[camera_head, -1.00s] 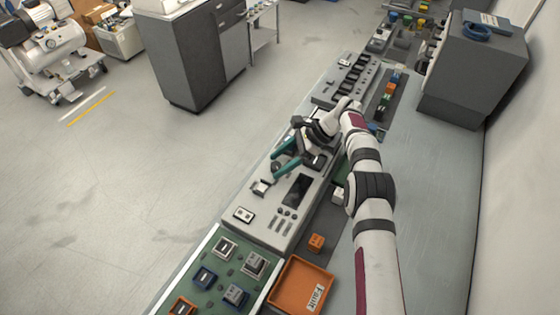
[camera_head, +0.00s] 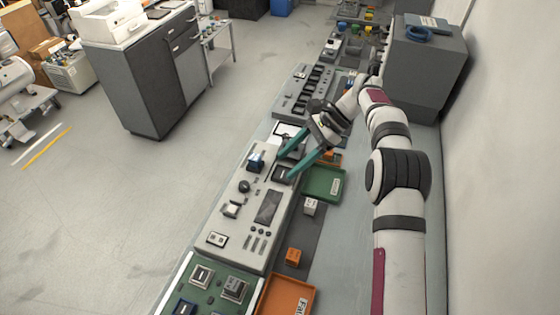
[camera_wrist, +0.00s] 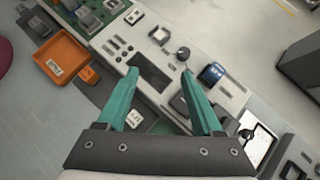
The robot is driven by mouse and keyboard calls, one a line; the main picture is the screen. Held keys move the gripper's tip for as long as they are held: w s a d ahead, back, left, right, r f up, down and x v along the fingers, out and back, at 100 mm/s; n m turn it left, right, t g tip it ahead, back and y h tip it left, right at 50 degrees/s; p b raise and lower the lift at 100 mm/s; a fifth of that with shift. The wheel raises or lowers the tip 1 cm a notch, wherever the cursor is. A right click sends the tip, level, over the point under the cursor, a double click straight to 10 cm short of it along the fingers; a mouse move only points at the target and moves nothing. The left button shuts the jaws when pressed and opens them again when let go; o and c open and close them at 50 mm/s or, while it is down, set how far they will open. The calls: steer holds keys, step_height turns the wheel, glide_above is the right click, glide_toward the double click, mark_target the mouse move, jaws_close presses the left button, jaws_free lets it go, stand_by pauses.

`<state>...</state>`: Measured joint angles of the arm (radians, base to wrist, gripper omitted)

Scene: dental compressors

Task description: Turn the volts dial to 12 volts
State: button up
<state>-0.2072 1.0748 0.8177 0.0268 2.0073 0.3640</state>
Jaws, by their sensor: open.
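A black round dial (camera_head: 244,186) sits on the light grey control panel (camera_head: 228,224); it is probably the volts dial, but its markings are too small to read. It also shows in the wrist view (camera_wrist: 183,53), just beyond the tip of my right-hand finger. My gripper (camera_head: 286,167) has two teal fingers spread apart with nothing between them. In the head view it hangs over the panel's right side, up and right of the dial and apart from it. In the wrist view my gripper (camera_wrist: 160,72) spans part of the panel's dark screen (camera_wrist: 150,72).
A blue switch (camera_head: 256,162) and a white switch (camera_head: 231,209) flank the dial. A green tray (camera_head: 335,193), a white cube (camera_head: 310,206), an orange cube (camera_head: 293,257) and an orange tray (camera_head: 268,302) lie to the right. Grey boxes stand at the back right.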

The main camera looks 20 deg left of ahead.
step_height(320, 180, up, 5)
steer(key=t+h, duration=0.6)
steer(key=h, duration=0.1)
glide_above(244, 184)
steer(key=shift+m, duration=0.4)
step_height(244, 184, down, 16)
steer(key=shift+r, duration=0.1)
jaws_close()
